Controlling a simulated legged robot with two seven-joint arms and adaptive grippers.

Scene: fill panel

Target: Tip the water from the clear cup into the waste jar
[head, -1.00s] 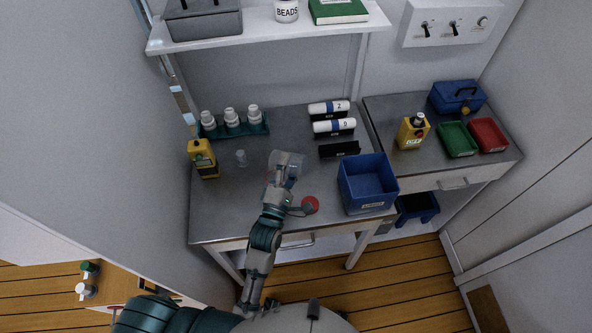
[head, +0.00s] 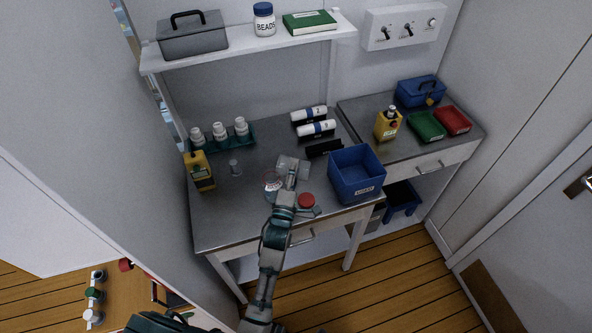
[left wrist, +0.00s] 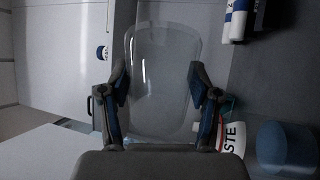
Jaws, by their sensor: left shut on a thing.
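The clear cup (head: 292,168) is held by my left gripper (head: 291,181) above the bench, and its exact tilt is hard to tell. In the left wrist view the clear cup (left wrist: 163,80) stands between the two fingers of my left gripper (left wrist: 160,105). Any water in it is not clear to see. The waste jar (head: 273,186) stands just left of the gripper in the head view. Part of its label, on the waste jar (left wrist: 234,138), shows at lower right in the wrist view. My right gripper is not in view.
A red disc (head: 306,200) lies right of the gripper, near a blue bin (head: 358,186). A small clear piece (head: 235,168) and a yellow device (head: 200,171) stand left. A rack of white bottles (head: 221,139) and black holders (head: 324,148) are behind.

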